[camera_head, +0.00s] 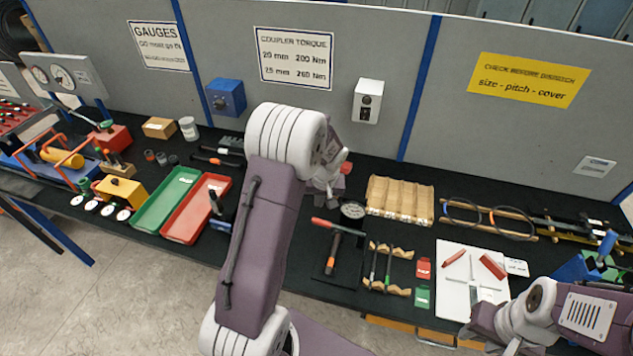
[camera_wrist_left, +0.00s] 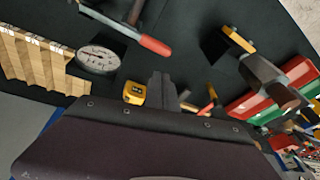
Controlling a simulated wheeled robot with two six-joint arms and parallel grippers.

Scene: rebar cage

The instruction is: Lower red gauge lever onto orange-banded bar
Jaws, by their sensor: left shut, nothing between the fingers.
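The red gauge lever (camera_head: 325,223) has a red grip and lies beside a round dial gauge (camera_head: 353,210) near the middle of the bench. The red grip also shows in the left wrist view (camera_wrist_left: 154,45), with the dial at its left. The dark orange-banded bar (camera_head: 332,257) lies just in front of the lever; whether they touch I cannot tell. My left gripper (camera_head: 331,193) is shut and empty, behind the lever and partly hidden by my arm; its fingers show in the left wrist view (camera_wrist_left: 161,88), apart from the lever. My right gripper's fingers are unclear at lower right.
A wooden ribbed block (camera_head: 400,199) stands right of the gauge. Bars on wooden rests (camera_head: 387,268) lie right of the banded bar. A white board (camera_head: 470,282) is near my right arm. Red (camera_head: 196,208) and green (camera_head: 165,200) trays lie at left.

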